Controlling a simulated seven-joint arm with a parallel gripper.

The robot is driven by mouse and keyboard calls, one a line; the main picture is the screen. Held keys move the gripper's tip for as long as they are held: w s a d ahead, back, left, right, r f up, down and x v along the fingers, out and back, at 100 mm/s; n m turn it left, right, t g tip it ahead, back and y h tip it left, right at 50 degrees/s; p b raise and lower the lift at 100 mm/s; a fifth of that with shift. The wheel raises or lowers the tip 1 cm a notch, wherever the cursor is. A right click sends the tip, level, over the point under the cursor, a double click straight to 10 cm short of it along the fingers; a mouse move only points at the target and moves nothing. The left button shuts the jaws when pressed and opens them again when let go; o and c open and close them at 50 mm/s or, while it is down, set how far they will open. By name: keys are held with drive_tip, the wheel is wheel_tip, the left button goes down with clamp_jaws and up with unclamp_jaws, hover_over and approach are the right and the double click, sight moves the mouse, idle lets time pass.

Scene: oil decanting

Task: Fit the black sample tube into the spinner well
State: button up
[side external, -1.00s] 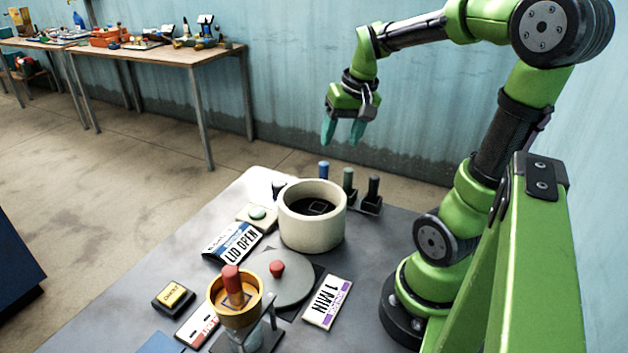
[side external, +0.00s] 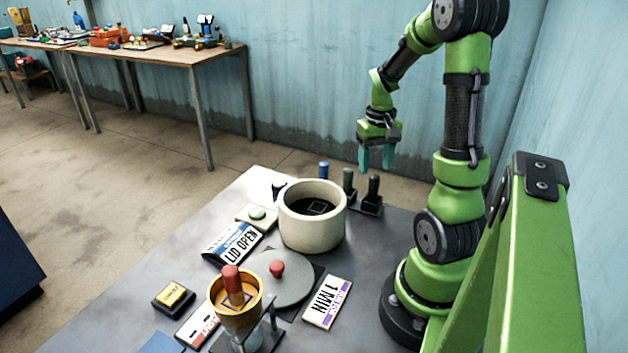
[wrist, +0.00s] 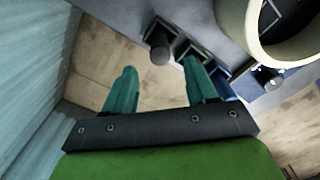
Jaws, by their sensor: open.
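The black sample tube (side external: 373,189) stands upright in a dark holder at the right end of a row of three tubes. A dark round-ended tube, which looks like it, shows in the wrist view (wrist: 160,55) between and beyond my fingertips. My gripper (side external: 376,169) is open and empty, fingers down, above the black tube's end of the row and apart from it. The spinner is a cream round pot (side external: 311,232) left of the tubes. Its dark inside shows a square outlined well (side external: 320,207). The pot also shows at the upper right of the wrist view (wrist: 238,30).
A blue tube (side external: 323,169) and a green tube (side external: 348,180) stand beside the black one. A grey lid (side external: 290,290) with a red knob lies in front of the pot. A brass cup (side external: 235,312) holds a red-topped piece. Signs lie around: LID OPEN (side external: 233,242), 1 MIN (side external: 327,302).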

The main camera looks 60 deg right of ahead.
sight(375, 176)
drive_tip(key=shift+s+a+f, duration=0.1)
drive_tip(key=shift+a+f, duration=0.1)
drive_tip(key=shift+f, duration=1.3)
drive_tip(key=shift+s+a+f, duration=0.1)
drive_tip(key=shift+a+f, duration=0.05)
drive_tip(key=shift+f, duration=1.3)
clamp_jaws()
